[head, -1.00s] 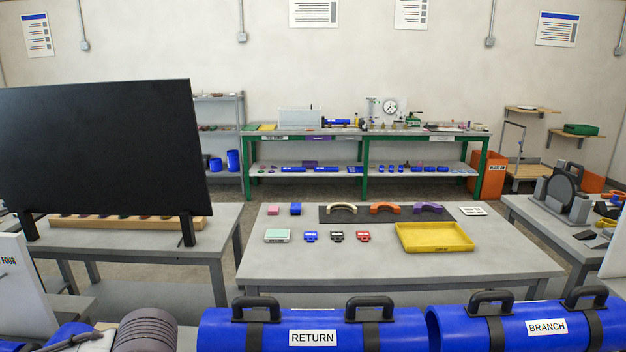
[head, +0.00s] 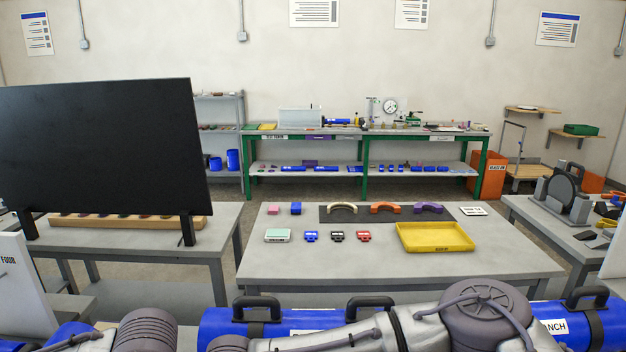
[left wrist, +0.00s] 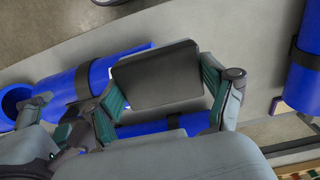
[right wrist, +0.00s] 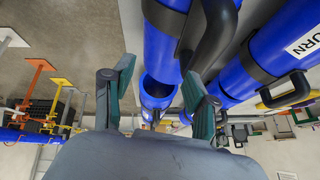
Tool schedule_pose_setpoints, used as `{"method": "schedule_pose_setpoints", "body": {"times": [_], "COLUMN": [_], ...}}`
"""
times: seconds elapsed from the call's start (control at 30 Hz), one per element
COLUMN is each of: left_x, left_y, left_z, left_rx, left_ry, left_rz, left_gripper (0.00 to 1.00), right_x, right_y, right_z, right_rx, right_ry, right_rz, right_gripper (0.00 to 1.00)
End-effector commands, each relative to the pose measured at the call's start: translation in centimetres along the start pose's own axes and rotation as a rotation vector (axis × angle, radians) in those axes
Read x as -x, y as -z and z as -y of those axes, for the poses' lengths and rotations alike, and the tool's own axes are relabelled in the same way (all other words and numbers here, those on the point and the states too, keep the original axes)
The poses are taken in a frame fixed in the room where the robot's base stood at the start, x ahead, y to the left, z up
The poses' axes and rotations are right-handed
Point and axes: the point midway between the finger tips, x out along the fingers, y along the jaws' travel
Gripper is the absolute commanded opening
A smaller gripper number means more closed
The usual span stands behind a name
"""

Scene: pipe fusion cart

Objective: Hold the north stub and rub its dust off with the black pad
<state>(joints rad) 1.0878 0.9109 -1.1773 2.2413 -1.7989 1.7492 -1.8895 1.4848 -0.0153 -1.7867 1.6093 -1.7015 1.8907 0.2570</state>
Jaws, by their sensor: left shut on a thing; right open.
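The black pad (left wrist: 155,78) is a dark flat rectangle in the left wrist view. My left gripper (left wrist: 164,98) is shut on it, with a green-faced finger at each side. A blue pipe (left wrist: 130,128) lies partly hidden behind the pad. My right gripper (right wrist: 158,82) is open in the right wrist view. An open-ended blue pipe piece (right wrist: 157,92) shows between its fingers. I cannot tell its depth, whether a finger touches it, or whether it is the north stub. No dust can be made out. Neither gripper's fingers show in the head view.
Blue pipes with black handles lie along the near edge, including one labelled BRANCH (head: 580,325). A black handle (right wrist: 214,40) stands close to my right finger. A table with a yellow tray (head: 435,237) and a black screen (head: 100,160) stand beyond.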

Motion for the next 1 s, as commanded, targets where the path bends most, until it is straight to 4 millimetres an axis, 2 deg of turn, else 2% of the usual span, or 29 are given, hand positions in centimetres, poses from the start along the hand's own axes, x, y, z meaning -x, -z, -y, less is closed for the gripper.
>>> {"method": "schedule_pose_setpoints", "body": {"times": [0.03,0.13,0.33,0.8,1.0], "left_x": [0.0,0.0,0.0,0.0,0.0], "left_y": [0.0,0.0,0.0,0.0,0.0], "left_z": [0.0,0.0,0.0,0.0,0.0], "left_rx": [0.000,0.000,0.000,0.000,0.000], "left_ry": [0.000,0.000,0.000,0.000,0.000], "left_rz": [0.000,0.000,0.000,0.000,0.000], "left_gripper": [0.55,0.55,0.55,0.55,0.55], "right_x": [0.8,2.0,2.6,-3.1,-4.6], "right_y": [-0.2,-0.6,-1.0,-1.8,-2.0], "right_z": [1.4,3.2,4.4,4.8,4.9], "right_rx": [0.021,0.069,0.109,0.108,0.108], "right_ry": [0.024,0.063,0.093,0.089,0.090], "right_rz": [0.039,0.098,0.140,0.139,0.140], "right_gripper": [0.58,0.58,0.58,0.58,0.58]}}
